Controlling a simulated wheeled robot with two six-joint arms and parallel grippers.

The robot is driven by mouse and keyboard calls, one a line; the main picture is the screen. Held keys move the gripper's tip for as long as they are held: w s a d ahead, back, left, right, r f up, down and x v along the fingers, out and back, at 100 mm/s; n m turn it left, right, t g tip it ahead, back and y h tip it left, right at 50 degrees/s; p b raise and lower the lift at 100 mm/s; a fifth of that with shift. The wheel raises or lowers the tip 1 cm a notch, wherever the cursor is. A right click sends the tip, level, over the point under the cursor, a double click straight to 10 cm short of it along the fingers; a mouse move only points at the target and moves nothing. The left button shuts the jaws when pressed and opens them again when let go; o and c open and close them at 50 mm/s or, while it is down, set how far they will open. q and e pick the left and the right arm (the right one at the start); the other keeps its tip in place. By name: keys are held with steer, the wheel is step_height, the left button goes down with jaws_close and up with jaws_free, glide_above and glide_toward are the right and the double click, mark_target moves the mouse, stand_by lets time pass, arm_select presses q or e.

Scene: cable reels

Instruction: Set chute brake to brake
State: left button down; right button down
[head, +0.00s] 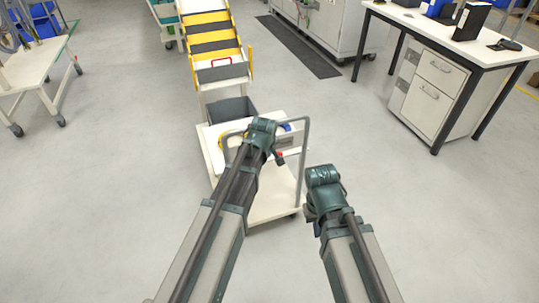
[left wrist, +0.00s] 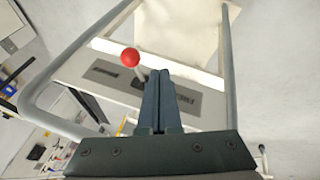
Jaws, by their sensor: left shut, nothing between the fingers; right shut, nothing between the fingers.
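A lever with a red ball knob (left wrist: 130,57) stands on a pale panel (left wrist: 70,68) in the left wrist view. The knob also shows in the head view (head: 280,155), just right of my left wrist. Dark label plates lie on the panel on both sides of the lever; their lettering is too blurred to read surely. My left gripper (left wrist: 160,75) is shut and empty, its fingertips close to the right of the lever's stem. I cannot tell whether they touch. My right gripper (head: 311,214) is shut, low and right of the cart, its fingers mostly hidden.
The white cart (head: 270,208) with a grey tube handle (head: 305,145) stands under my left arm. A grey bin (head: 231,109) sits at its far end, before a yellow-edged chute (head: 213,45). A desk (head: 470,42) is at right, a bench (head: 35,62) at left.

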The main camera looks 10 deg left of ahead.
stand_by(0.3)
arm_select(q)
steer(key=s+p+v, duration=0.1)
steer(key=p+v, duration=1)
steer(key=v, duration=0.2)
steer(key=shift+s+f, duration=0.25)
